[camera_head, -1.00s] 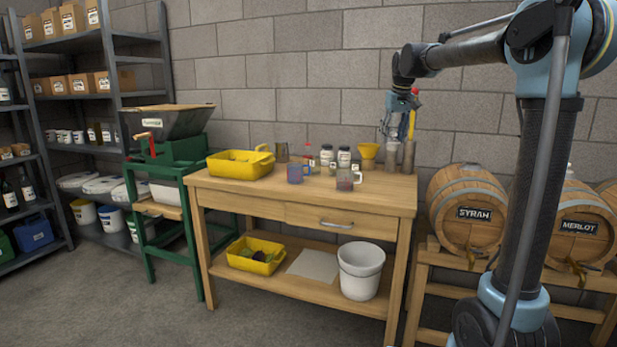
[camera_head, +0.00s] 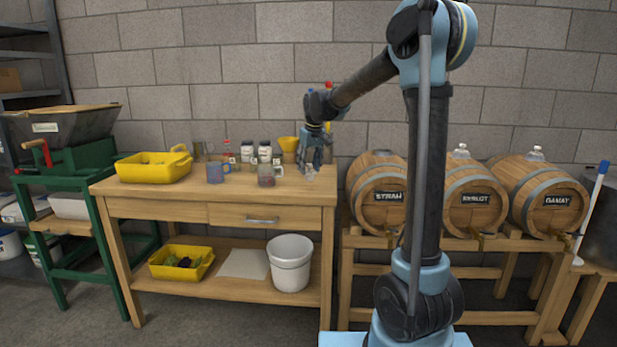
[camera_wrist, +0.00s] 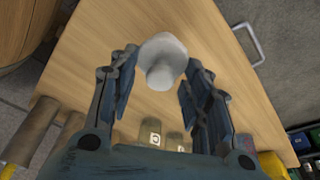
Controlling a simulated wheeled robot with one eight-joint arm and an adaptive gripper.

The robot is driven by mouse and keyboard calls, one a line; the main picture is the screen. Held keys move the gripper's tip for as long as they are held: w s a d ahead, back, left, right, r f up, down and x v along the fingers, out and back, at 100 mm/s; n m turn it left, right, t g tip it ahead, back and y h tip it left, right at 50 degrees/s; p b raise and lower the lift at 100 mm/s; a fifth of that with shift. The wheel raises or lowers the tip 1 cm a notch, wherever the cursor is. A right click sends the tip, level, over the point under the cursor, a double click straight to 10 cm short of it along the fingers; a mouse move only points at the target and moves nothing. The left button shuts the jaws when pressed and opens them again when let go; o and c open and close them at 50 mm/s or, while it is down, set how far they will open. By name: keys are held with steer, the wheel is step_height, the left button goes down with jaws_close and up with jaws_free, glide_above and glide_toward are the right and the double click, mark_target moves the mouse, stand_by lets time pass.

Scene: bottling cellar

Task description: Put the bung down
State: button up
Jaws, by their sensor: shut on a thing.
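The bung (camera_wrist: 162,62) is a pale grey-white, rounded stopper with a narrower end. In the wrist view it sits between the fingertips of my gripper (camera_wrist: 160,72), which is shut on it. In the head view my gripper (camera_head: 310,168) points down over the right end of the wooden workbench (camera_head: 300,191), with the pale bung (camera_head: 310,174) small at its tips. The bung is close to the bench top; I cannot tell whether it touches. My gripper partly hides the brown cylinders behind it.
Barrels (camera_head: 380,188) stand on a rack to the right. The bench's front right corner is clear.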

mark_target(309, 169)
steer(key=shift+f, duration=1.95)
steer(key=o, duration=1.2)
steer(key=shift+c, duration=0.2)
